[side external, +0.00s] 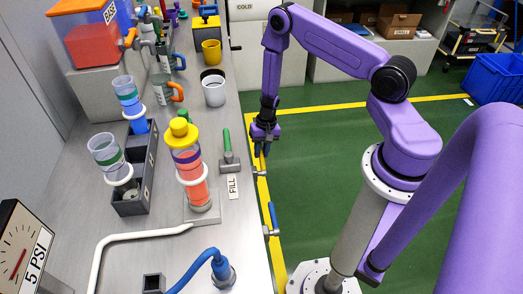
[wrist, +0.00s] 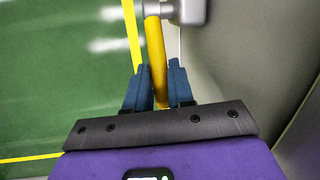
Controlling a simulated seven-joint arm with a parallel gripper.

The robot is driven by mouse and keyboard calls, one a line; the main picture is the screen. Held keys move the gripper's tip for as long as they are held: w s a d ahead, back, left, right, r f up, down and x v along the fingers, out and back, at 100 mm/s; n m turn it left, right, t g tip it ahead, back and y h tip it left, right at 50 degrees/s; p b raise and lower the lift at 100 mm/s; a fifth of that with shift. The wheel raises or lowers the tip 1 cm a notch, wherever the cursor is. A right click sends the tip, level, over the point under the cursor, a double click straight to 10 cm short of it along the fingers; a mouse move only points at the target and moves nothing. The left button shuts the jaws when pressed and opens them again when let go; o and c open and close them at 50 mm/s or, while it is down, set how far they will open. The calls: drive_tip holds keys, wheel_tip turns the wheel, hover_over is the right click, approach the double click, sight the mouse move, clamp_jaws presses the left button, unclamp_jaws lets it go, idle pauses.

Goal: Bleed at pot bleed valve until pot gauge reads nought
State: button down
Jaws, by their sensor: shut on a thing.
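My gripper (side external: 262,150) is at the front edge of the bench, low beside a small metal valve (side external: 259,171). In the wrist view my blue-fingered gripper (wrist: 159,80) is shut on a yellow lever (wrist: 155,45), one finger on each side. The lever joins a grey metal valve body (wrist: 190,12) at the bench side. A second valve with a blue lever (side external: 272,215) sits nearer along the same edge. A dial gauge (side external: 22,250) marked 5 PSI, with a red needle, stands at lower left; its numbers are too small to read. No label for the bleed valve is legible.
A yellow-capped clear cylinder (side external: 187,160) with salmon contents stands on the bench. A green-handled tool (side external: 228,150) and a FILL label (side external: 233,187) lie near the edge. A white hose (side external: 140,236) and blue hose (side external: 195,268) cross the front. Green floor is open beside the bench.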

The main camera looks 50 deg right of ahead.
drive_tip(key=shift+w+a+r, duration=0.1)
drive_tip(key=shift+w, duration=0.05)
drive_tip(key=c, duration=1.1)
unclamp_jaws()
drive_tip(key=shift+c, duration=0.2)
drive_tip(key=shift+o, duration=0.5)
drive_tip(key=d+r, duration=0.1)
drive_tip(key=r, duration=0.7)
drive_tip(key=d+r, duration=0.2)
drive_tip(key=r, duration=0.7)
drive_tip(key=shift+s+d, duration=0.25)
drive_tip(key=shift+d, duration=0.05)
